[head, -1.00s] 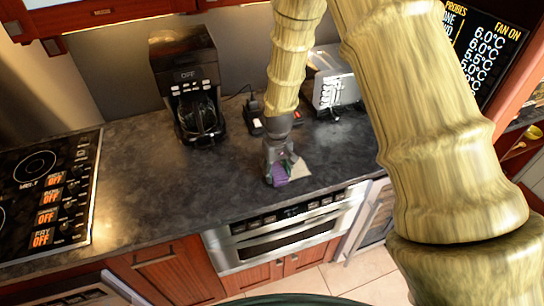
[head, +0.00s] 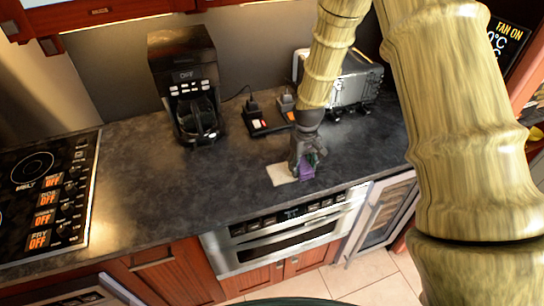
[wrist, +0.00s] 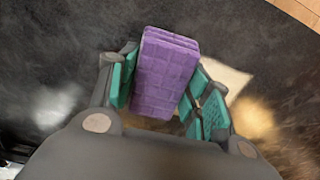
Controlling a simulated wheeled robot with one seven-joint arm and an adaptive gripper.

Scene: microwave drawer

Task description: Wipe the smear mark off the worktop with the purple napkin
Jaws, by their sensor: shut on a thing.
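The purple napkin (head: 308,168) is a folded block between my gripper's fingers, low at the worktop (head: 225,180) near its front edge. My gripper (head: 305,160) is shut on it. In the wrist view, the napkin (wrist: 165,75) stands between the teal finger pads of my gripper (wrist: 163,85). The smear mark (head: 281,174) is a pale beige patch just left of the napkin in the head view. The smear also shows beside the right finger in the wrist view (wrist: 228,76); the finger hides part of it. I cannot tell whether the napkin touches the worktop.
A coffee maker (head: 187,85) stands at the back left, and a silver toaster (head: 352,80) at the back right. A cooktop (head: 45,190) is at the left. The worktop's middle left is clear.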

